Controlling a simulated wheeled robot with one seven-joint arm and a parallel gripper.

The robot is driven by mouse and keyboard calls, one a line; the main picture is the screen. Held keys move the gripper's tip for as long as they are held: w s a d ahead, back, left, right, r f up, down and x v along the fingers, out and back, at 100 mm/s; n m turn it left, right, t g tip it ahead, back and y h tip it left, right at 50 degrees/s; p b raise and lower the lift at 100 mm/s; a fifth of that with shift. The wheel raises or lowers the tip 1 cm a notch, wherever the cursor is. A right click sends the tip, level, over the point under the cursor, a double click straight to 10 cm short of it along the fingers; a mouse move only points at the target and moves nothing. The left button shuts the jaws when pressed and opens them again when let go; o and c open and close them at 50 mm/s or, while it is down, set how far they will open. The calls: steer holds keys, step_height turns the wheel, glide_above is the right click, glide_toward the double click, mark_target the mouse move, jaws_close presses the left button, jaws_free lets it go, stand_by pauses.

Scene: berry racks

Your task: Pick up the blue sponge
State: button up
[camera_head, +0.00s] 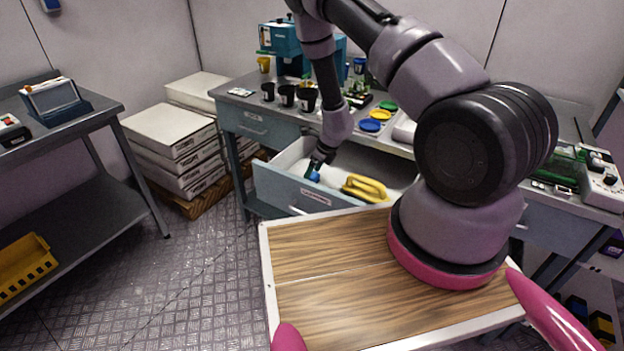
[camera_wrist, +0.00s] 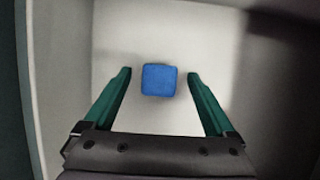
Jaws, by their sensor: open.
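The blue sponge (camera_wrist: 160,80) lies on the pale floor of an open drawer. In the wrist view it sits between the tips of my two green fingers, with a gap on each side. My gripper (camera_wrist: 159,74) is open and points down into the drawer. In the head view my gripper (camera_head: 313,172) is inside the drawer (camera_head: 290,190) near its left end. A small blue patch shows at the fingertips there; I cannot tell whether it is sponge or finger.
Yellow bananas (camera_head: 365,188) lie in the same drawer, right of my gripper. The drawer's walls stand close around it. Black cups (camera_head: 287,95) and coloured lids (camera_head: 370,125) stand on the table above. White boxes (camera_head: 170,130) are stacked at left.

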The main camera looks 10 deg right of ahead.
steer(key=shift+x, duration=0.8)
jaws_close()
steer(key=shift+r, duration=0.15)
step_height(320, 180, up, 10)
steer(key=shift+f, duration=0.1)
